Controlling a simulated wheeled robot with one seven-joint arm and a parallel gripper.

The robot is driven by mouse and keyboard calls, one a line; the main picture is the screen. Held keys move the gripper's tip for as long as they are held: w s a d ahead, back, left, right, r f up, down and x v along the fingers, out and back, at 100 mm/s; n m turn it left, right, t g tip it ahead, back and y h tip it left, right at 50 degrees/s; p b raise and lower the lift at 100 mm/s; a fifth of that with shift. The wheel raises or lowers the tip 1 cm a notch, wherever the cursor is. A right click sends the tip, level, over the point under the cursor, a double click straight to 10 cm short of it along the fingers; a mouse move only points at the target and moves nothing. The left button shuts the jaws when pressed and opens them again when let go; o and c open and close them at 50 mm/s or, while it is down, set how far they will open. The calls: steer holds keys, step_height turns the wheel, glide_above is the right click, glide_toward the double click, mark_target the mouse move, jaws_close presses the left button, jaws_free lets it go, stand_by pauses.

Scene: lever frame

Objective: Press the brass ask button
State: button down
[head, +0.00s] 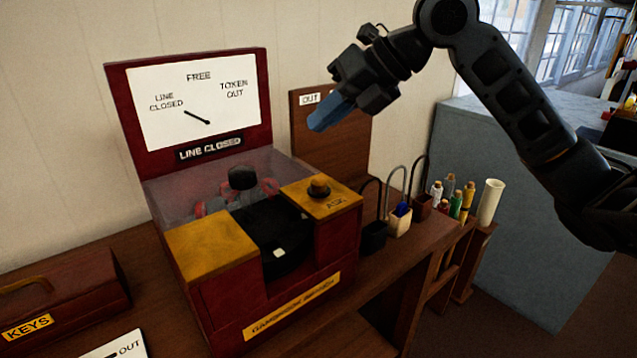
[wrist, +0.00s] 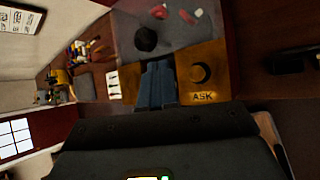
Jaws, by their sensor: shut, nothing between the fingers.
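The brass ask button (head: 319,187) is a round dark-gold knob on the brass plate at the right of the red lever frame (head: 330,245). The word ASK is printed beside it. The button also shows in the wrist view (wrist: 201,74), just right of the fingers. My gripper (head: 318,124) is shut and empty, with blue fingertips. It is raised above the bench, up and behind the button in the head view, and apart from it. In the wrist view the shut fingers (wrist: 157,86) point toward the frame, over its edge beside the ASK plate.
The frame's dial board (head: 190,95) stands at its back, its needle toward LINE CLOSED. A red KEYS box (head: 65,295) is at left.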

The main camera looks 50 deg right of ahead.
steer(key=b, duration=0.3)
glide_above(325, 181)
step_height(325, 181, down, 6)
steer(key=shift+f+b, duration=0.5)
steer(key=shift+b, duration=0.25)
steer(key=shift+f+b, duration=0.9)
steer(key=shift+b, duration=0.45)
stand_by(1.9)
steer(key=shift+r, duration=0.1)
stand_by(0.3)
steer(key=shift+r+p, duration=0.35)
steer(key=shift+r, duration=0.5)
steer(key=shift+r, duration=0.1)
steer(key=shift+r+p, duration=1.3)
steer(key=shift+r, duration=1.15)
steer(key=shift+f, duration=0.1)
